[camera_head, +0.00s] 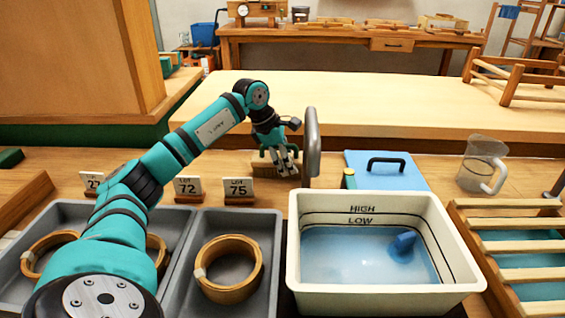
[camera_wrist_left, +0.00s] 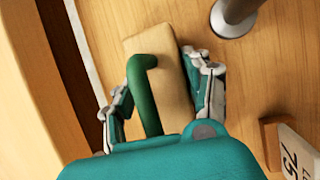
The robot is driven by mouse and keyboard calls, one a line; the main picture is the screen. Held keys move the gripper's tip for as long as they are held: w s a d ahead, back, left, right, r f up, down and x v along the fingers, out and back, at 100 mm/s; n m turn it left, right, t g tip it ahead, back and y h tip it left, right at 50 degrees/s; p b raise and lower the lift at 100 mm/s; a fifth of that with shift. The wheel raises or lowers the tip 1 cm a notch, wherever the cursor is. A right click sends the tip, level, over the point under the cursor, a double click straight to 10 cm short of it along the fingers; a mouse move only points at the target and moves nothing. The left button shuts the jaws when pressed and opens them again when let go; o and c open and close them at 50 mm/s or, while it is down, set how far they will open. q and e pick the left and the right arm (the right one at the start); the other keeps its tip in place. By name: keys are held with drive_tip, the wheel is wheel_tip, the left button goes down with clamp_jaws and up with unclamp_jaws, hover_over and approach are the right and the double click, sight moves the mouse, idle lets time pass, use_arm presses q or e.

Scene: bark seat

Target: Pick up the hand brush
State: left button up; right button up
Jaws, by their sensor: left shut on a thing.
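The hand brush (camera_head: 262,171) has a tan wooden block and a green handle. In the head view it is on the wooden worktop behind the number cards, partly hidden by my left gripper (camera_head: 287,165). In the left wrist view the brush (camera_wrist_left: 154,62) lies between the two fingers of my left gripper (camera_wrist_left: 165,90), with its green bent handle toward the palm. The left gripper is shut on the brush. I cannot tell whether the block touches the worktop. My right gripper is not in view.
A grey metal post (camera_head: 312,145) stands just right of the brush. A white water tub (camera_head: 460,285), grey bins (camera_head: 275,225) with bark-coloured rings, and number cards (camera_head: 238,187) are in front. A blue lidded item (camera_head: 365,172) and a clear jug (camera_head: 478,165) are right.

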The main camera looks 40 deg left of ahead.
use_arm(q)
drive_tip(key=shift+r, duration=0.55)
wheel_tip(320, 180, up, 8)
drive_tip(key=shift+r+p, duration=0.2)
drive_tip(key=shift+p, duration=1)
drive_tip(key=shift+c, duration=0.2)
drive_tip(key=shift+r, duration=0.3)
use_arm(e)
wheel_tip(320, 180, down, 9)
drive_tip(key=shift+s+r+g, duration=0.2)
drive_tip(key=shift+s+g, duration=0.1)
